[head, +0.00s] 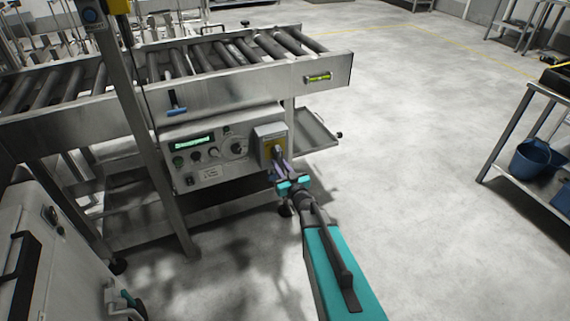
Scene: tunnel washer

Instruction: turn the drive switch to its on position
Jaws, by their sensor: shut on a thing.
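The drive switch (276,150) is on a grey box with a yellow plate at the right end of the control panel (208,167), under the roller conveyor. My gripper (279,165) reaches it from the lower right and is shut on its handle. The fingers cover much of the handle, so I cannot tell which position it points to. The panel also carries a lit green display (193,142), a round dial (235,146) and several knobs.
The roller conveyor (320,72) runs above the panel. A shallow tray (316,133) sticks out just right of the switch box. A metal post (140,120) stands left of the panel. A rack with blue buckets (531,158) is at the far right. The floor between is clear.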

